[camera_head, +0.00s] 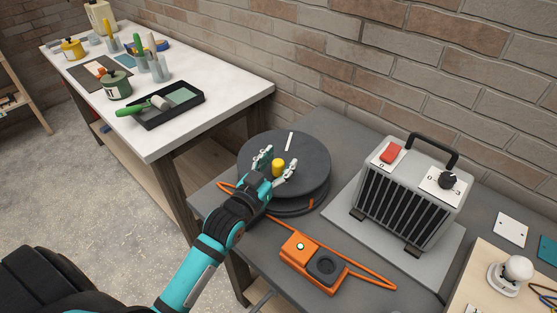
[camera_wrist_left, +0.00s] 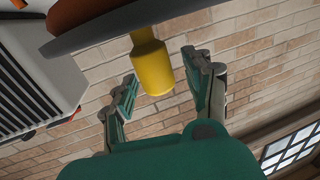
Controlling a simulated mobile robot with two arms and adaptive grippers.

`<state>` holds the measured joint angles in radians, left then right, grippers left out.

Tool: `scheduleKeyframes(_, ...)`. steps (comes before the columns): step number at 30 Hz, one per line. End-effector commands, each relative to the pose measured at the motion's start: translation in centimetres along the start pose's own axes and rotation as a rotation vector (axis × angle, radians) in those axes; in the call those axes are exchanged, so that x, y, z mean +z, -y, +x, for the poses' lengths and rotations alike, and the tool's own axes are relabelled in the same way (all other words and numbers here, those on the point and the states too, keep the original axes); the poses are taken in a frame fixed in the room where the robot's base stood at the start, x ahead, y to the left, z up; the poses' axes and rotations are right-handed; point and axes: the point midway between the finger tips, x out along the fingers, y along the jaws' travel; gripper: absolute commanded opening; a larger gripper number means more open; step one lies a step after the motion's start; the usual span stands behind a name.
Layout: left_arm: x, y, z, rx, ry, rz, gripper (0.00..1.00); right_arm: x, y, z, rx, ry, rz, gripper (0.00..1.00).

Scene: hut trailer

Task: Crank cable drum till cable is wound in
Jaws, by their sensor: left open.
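The cable drum (camera_head: 312,165) lies flat on the dark bench, a grey disc with a white mark on its top. Its yellow crank knob (camera_head: 278,166) stands up from the disc. My left gripper (camera_head: 277,170) is open, with its fingers on either side of the knob. In the left wrist view the yellow knob (camera_wrist_left: 151,66) hangs from the drum's disc (camera_wrist_left: 120,28), between the spread fingers, with gaps visible. An orange cable (camera_head: 372,280) runs from near the drum to an orange socket block (camera_head: 300,247) in front. My right gripper is not in view.
A grey heater (camera_head: 405,200) with a red switch and black knob stands right of the drum. A wooden board (camera_head: 482,270) with a lamp fitting lies at the right. A white table (camera_head: 190,65) with paint tools stands behind left. A brick wall backs both.

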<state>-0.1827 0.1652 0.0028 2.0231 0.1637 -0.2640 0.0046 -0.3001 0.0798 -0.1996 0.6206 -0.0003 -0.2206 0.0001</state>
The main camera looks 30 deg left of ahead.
Motion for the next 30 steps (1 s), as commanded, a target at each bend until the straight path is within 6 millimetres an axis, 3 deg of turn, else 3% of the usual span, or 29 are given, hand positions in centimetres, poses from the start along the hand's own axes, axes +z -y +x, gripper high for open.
scheduleKeyframes(7,0.03,-0.02,0.01,0.0,0.0,0.0,0.5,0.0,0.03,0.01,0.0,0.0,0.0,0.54)
scheduleKeyframes(18,0.02,-0.02,-0.02,0.0,0.0,0.0,0.01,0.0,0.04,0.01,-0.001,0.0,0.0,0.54)
scheduleKeyframes(30,0.1,-0.06,-0.06,0.001,0.002,-0.001,0.0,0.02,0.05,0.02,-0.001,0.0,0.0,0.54)
